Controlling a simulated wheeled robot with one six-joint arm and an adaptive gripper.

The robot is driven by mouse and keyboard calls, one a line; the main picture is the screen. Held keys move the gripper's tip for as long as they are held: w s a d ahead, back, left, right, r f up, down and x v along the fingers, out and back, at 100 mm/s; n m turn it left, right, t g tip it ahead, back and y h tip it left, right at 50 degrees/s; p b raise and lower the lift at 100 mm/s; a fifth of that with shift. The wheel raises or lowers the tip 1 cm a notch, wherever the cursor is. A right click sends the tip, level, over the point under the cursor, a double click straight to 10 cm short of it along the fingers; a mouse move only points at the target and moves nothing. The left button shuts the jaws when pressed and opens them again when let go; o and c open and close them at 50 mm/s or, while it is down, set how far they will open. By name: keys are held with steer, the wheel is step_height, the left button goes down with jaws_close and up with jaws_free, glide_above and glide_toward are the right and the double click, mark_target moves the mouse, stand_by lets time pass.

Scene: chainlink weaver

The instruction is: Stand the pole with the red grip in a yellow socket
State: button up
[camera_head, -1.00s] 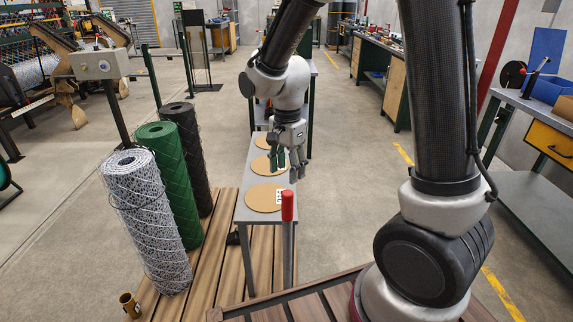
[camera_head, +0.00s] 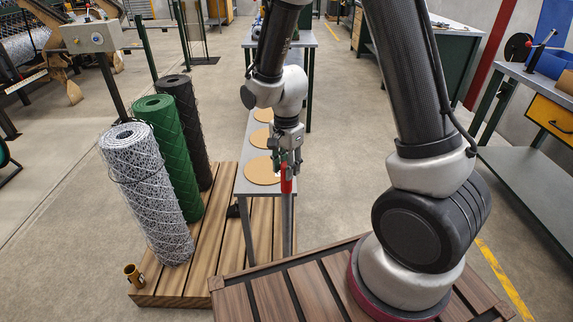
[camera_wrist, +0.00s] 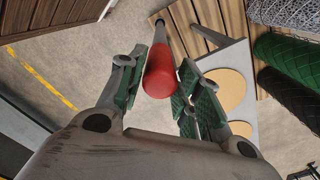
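The pole's red grip (camera_head: 286,180) stands upright beside the near end of the grey table; it also shows in the wrist view (camera_wrist: 160,72). Its grey shaft (camera_head: 287,225) runs down below it, and its foot is hidden in the head view. My gripper (camera_head: 287,163) is at the grip from above. In the wrist view my gripper (camera_wrist: 158,88) has its green-padded fingers apart, one on each side of the red grip, with a gap visible at least on one side.
The narrow grey table (camera_head: 242,180) carries three round tan discs (camera_head: 262,171). A workbench (camera_head: 535,110) is at right.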

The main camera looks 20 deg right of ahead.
steer(key=c, duration=0.3)
step_height(320, 180, up, 17)
stand_by(0.9)
stand_by(1.0)
